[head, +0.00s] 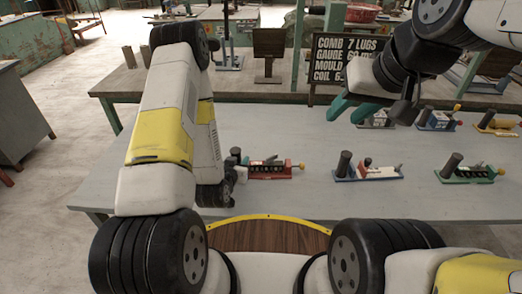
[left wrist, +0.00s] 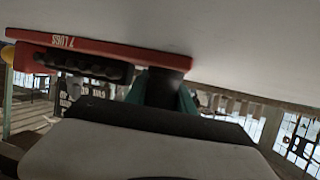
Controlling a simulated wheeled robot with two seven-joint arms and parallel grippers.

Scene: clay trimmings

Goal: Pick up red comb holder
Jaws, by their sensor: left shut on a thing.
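The red comb holder (head: 270,171) sits at the left of the near grey table in the head view. It has a red base, a row of dark lugs, a yellow knob at its right end and a dark post (head: 236,156) at its left. In the left wrist view the red base (left wrist: 100,45) shows upside down, marked "7 LUGS". My left gripper (left wrist: 160,92) is shut on the dark post, one teal finger on each side. I cannot tell if the base is clear of the table. My right gripper (head: 353,108) is open and empty above the table.
Blue-based (head: 368,174) and green-based (head: 467,170) holders stand to the right on the grey table (head: 300,203). Several more stand behind, including a yellow one (head: 497,124). A black sign (head: 330,60) reading "COMB 7 LUGS" stands at the back.

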